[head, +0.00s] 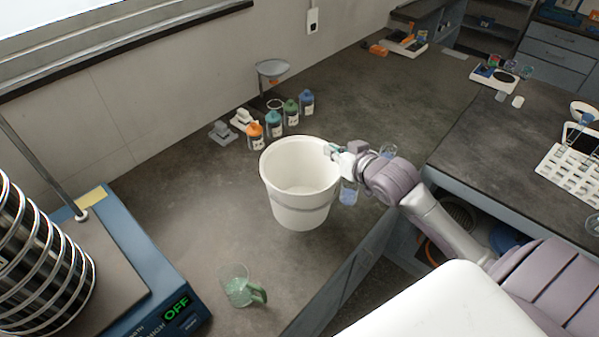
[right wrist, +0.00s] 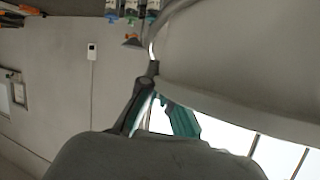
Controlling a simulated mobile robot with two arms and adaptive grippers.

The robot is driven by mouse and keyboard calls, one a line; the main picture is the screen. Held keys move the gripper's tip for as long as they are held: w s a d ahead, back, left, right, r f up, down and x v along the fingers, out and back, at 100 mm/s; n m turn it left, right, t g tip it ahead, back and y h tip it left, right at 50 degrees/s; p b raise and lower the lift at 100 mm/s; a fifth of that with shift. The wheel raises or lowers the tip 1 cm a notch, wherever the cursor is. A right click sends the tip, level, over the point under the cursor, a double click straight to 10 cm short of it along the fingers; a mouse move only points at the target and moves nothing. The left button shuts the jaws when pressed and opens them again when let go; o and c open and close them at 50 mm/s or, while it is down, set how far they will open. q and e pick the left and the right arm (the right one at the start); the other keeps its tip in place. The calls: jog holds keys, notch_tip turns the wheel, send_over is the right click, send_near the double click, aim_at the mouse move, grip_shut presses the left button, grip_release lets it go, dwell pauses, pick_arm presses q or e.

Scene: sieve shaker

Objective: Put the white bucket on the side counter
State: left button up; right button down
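The white bucket (head: 300,205) is upright and empty, over the dark counter in the middle of the head view. I cannot tell whether its base touches the counter. My right gripper (head: 335,152) is at the right side of its rim and looks shut on it. In the right wrist view the bucket (right wrist: 250,65) fills the upper right, close against the gripper fingers (right wrist: 160,88). The dark counter (head: 350,95) runs along the wall. My left gripper is not in view.
Several small bottles (head: 274,124) and a funnel stand (head: 272,70) are behind the bucket. A beaker (head: 349,190) is beside it at right, and a green-handled jug (head: 240,288) is in front. The sieve shaker (head: 125,265) is at left.

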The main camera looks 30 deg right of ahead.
jog(key=p, duration=0.2)
send_over(297, 168)
jog(key=s, duration=0.2)
notch_tip(297, 168, down, 5)
jog(key=shift+r, duration=0.2)
notch_tip(297, 168, down, 3)
jog(key=shift+f, duration=0.1)
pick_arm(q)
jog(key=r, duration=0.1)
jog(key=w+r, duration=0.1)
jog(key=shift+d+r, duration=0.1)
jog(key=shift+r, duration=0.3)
pick_arm(e)
jog(key=shift+f, duration=0.45)
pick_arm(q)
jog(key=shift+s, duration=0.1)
pick_arm(e)
jog(key=c, duration=1.3)
grip_release()
jog(key=shift+f, duration=0.1)
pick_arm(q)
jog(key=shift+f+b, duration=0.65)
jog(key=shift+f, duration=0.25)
pick_arm(e)
jog(key=shift+v, duration=6.1)
